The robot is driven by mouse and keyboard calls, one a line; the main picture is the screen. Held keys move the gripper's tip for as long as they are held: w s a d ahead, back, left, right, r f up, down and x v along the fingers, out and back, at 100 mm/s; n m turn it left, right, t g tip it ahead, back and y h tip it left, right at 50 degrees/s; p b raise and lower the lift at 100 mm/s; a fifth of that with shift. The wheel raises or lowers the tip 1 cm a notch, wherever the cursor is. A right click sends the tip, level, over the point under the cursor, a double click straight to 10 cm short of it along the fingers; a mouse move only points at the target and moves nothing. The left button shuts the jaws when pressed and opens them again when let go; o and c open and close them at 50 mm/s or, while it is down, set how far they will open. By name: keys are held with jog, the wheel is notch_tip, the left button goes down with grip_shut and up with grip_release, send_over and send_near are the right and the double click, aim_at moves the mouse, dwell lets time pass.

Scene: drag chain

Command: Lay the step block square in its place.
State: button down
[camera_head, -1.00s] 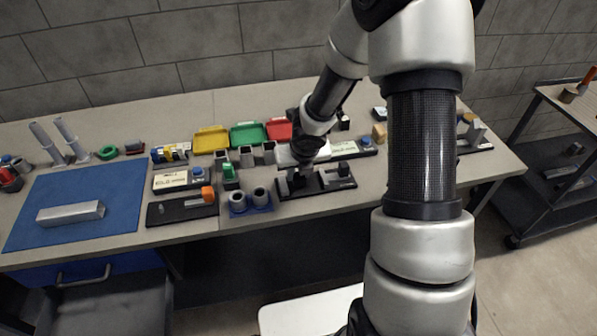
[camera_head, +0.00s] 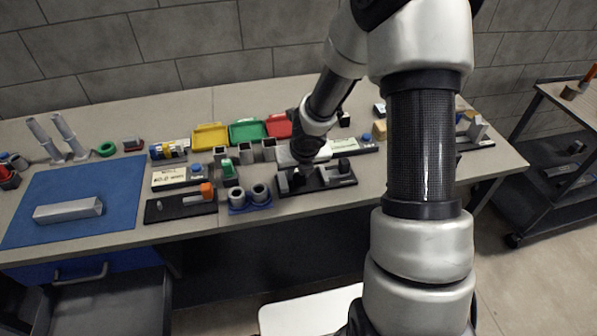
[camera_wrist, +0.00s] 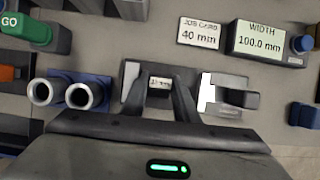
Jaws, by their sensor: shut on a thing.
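The step block (camera_wrist: 160,86), a small block with a label too blurred to read fully, sits between my fingers in the wrist view. My gripper (camera_wrist: 161,88) is shut on it. The block is over or in the left part of a dark fixture; I cannot tell whether it touches the base. The fixture (camera_wrist: 130,74) has a pale metal jaw (camera_wrist: 207,92) and a black knob (camera_wrist: 238,98) to the right of my fingers, apart from them. In the head view my gripper (camera_head: 299,166) is low over the fixture (camera_head: 318,184), and the block is hidden there.
Two grey cylinders in a blue holder (camera_head: 237,208) stand close left of the fixture. A job card (camera_wrist: 200,33) reads 40 mm and a width display (camera_wrist: 262,43) reads 100.0 mm, both behind it. A blue mat (camera_head: 110,185) with a metal bar (camera_head: 68,210) lies far left.

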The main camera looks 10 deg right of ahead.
jog(key=c, duration=1.3)
grip_release()
jog(key=shift+a, duration=0.15)
jog(key=shift+r, duration=0.1)
jog(key=shift+s+a+r+p, duration=0.1)
jog(key=shift+r+p, duration=0.2)
jog(key=shift+p, duration=0.05)
jog(key=p+v, duration=0.6)
jog(key=v, duration=1)
jog(key=shift+s+d+r+p, duration=0.15)
jog(key=shift+d+r+p, duration=0.15)
jog(key=shift+d, duration=0.1)
